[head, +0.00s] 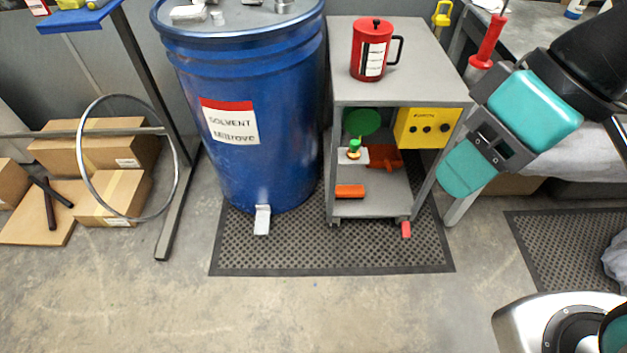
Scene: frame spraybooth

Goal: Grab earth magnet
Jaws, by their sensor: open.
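A small green-and-yellow piece with a knob (354,148) stands on a white block on the grey cart's shelf, left of centre; it may be the earth magnet, but it is too small to be sure. A green coil or disc (362,122) is behind it. My gripper (460,176), with teal and dark grey parts, reaches in from the upper right and overlaps the cart's right side in the picture. It is open, seen from the side, with nothing visible held. It is apart from the green-and-yellow piece, to its right. The gap between its fingers is hidden.
The grey cart (432,88) carries a red jug (372,50) on top, with a yellow box (427,128) and orange items (350,191) below. A blue solvent drum (245,165) stands close on its left. The concrete floor (300,315) in front is clear.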

